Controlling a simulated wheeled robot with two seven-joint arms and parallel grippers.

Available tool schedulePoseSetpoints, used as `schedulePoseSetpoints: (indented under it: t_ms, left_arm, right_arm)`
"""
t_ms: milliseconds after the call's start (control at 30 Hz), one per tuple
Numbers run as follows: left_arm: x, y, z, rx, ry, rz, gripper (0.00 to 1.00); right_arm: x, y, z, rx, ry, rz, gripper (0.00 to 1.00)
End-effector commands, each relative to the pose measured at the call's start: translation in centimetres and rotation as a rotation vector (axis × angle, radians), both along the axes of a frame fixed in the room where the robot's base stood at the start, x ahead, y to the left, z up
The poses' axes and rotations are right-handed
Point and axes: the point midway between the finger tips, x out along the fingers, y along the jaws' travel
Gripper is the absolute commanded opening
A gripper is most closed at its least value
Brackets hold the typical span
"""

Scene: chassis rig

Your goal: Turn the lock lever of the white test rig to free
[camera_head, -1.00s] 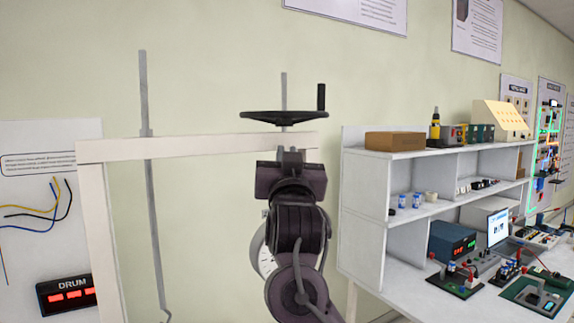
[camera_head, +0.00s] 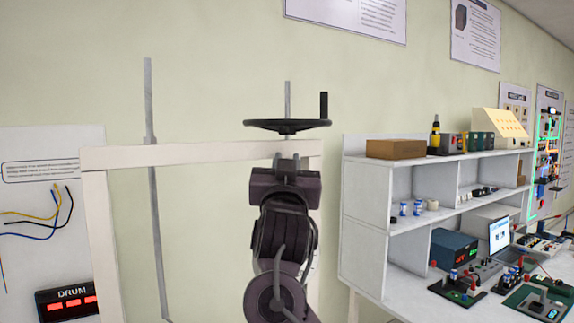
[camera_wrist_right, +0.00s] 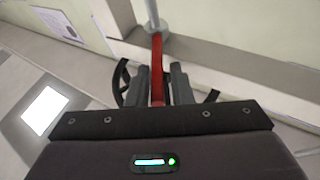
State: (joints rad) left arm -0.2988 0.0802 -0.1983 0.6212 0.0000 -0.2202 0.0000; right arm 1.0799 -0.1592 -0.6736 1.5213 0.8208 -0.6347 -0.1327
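The white test rig (camera_head: 200,152) is a pale frame with a crossbar, a grey rod (camera_head: 150,110) on the left and a black handwheel (camera_head: 288,126) on top at the right. A red lever (camera_wrist_right: 157,68), which I take for the lock lever, shows in the right wrist view below a grey rod and collar. My right gripper (camera_head: 288,162) is in front of the crossbar's right part, below the handwheel. In the wrist view its fingers (camera_wrist_right: 159,88) stand apart on both sides of the lever, with narrow gaps. The head view hides the lever. My left gripper is not in view.
A red-lit DRUM display (camera_head: 68,302) is at the lower left. A white shelf unit (camera_head: 410,160) with boxes and electronics stands right of the rig. The handwheel's rim also shows close beside the fingers in the wrist view (camera_wrist_right: 121,82).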

Motion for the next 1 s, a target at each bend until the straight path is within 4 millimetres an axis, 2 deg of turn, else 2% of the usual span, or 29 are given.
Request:
schedulePoseSetpoints:
  t_ms: [133, 233, 500, 633, 1000]
  left_arm:
    - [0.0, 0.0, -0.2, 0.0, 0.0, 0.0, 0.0]
    - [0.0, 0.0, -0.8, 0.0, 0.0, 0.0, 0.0]
    - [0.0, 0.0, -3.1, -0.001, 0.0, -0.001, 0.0]
    - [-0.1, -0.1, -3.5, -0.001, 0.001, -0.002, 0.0]
    - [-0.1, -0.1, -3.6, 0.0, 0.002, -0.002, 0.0]
  right_arm:
    - [-0.2, 0.0, -0.2, 0.001, 0.001, 0.0, 0.2]
    - [-1.0, 0.1, -0.7, 0.002, -0.001, 0.002, 0.2]
    - [-5.2, 0.3, -2.6, 0.003, 0.0, 0.004, 0.2]
    - [-6.6, 0.4, -3.0, 0.002, 0.0, 0.003, 0.2]
    - [-7.2, 0.4, -3.0, 0.0, 0.001, 0.001, 0.2]
